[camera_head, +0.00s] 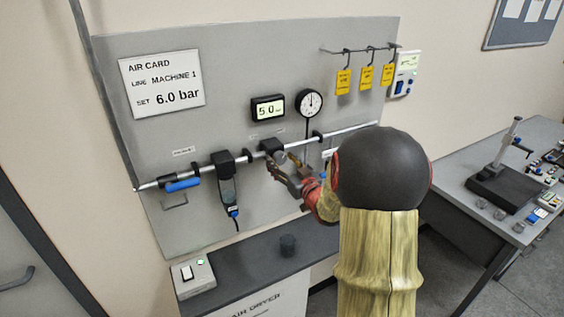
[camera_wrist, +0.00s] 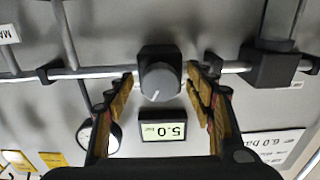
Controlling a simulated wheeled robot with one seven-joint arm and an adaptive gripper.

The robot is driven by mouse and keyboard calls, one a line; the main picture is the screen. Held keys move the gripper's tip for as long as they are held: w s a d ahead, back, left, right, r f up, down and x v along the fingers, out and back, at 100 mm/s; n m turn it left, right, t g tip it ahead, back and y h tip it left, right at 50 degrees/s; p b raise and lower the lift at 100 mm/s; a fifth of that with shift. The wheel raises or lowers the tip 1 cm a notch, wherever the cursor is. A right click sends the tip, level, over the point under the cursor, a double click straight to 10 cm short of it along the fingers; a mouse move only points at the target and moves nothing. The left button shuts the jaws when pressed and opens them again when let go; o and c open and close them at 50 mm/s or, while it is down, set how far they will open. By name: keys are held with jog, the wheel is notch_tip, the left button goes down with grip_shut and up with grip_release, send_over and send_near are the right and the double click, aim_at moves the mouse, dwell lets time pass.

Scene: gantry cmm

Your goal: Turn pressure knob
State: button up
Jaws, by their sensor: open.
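The pressure knob (camera_wrist: 160,82) is a grey round knob with a pale pointer line, on a black regulator block (camera_wrist: 158,54) on the pipe. In the wrist view it lies between the open fingers of my gripper (camera_wrist: 161,84); I cannot tell whether they touch it. In the head view my gripper (camera_head: 283,172) is at the regulator (camera_head: 271,145) and partly hides the knob. The digital display (camera_head: 268,108) above reads 5.0, and it shows upside down in the wrist view (camera_wrist: 163,128). The card (camera_head: 161,83) reads SET 6.0 bar.
A round dial gauge (camera_head: 309,103) is right of the display. A blue-handled valve (camera_head: 182,185) and a black filter unit (camera_head: 228,185) sit left on the pipe. Yellow tags (camera_head: 366,77) hang at upper right. A dark-topped air dryer (camera_head: 245,275) stands below.

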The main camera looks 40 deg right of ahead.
jog(key=shift+c, duration=0.4)
jog(key=c, duration=1.1)
jog(key=m+p, duration=0.1)
jog(key=m, duration=0.4)
jog(key=shift+r+p, duration=0.1)
jog(key=shift+p, duration=0.2)
jog(key=m+p, duration=0.2)
jog(key=m, duration=0.4)
jog(key=shift+a+m, duration=0.1)
jog(key=shift+m, duration=0.2)
jog(key=o, duration=1.1)
jog(key=shift+o, duration=0.4)
